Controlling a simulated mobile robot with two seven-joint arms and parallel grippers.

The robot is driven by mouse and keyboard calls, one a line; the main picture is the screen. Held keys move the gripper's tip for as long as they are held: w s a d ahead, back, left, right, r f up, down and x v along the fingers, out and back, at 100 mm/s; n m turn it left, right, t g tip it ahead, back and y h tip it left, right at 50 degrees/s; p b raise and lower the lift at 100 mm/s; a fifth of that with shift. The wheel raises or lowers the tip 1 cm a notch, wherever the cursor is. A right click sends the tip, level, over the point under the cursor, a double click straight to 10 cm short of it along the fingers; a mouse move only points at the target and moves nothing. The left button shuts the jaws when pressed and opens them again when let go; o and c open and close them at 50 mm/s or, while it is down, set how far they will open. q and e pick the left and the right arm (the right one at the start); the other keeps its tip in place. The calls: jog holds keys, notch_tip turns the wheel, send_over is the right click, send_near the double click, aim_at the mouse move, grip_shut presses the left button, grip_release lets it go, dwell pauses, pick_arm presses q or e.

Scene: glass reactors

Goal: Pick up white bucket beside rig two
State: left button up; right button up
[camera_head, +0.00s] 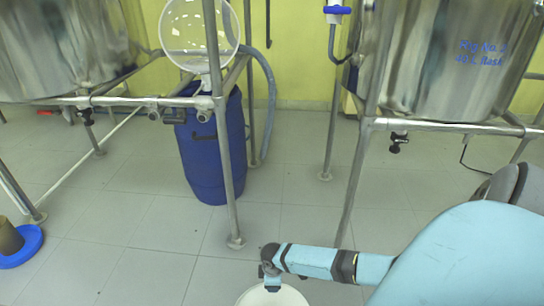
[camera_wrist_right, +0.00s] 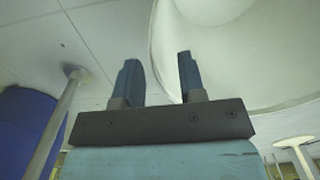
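The white bucket (camera_head: 272,297) is at the bottom edge of the head view, on or near the tiled floor, with only its upper part showing. My right gripper (camera_head: 268,280) is at its rim, pointing down. In the right wrist view the bucket (camera_wrist_right: 255,75) fills the upper right. The fingers of my right gripper (camera_wrist_right: 158,78) are spread apart there. The bucket's left edge shows between them, and the right finger overlaps the bucket. I cannot tell whether they touch it. My left gripper is not in view.
Metal rig legs (camera_head: 227,175) stand behind the bucket, close to my right arm. A blue drum (camera_head: 205,160) stands under the left rig. A steel tank (camera_head: 440,60) is at the right. A blue dish (camera_head: 25,250) lies at far left. The floor between is clear.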

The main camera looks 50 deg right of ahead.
grip_shut()
jog(key=shift+s, duration=0.1)
dwell(1.3)
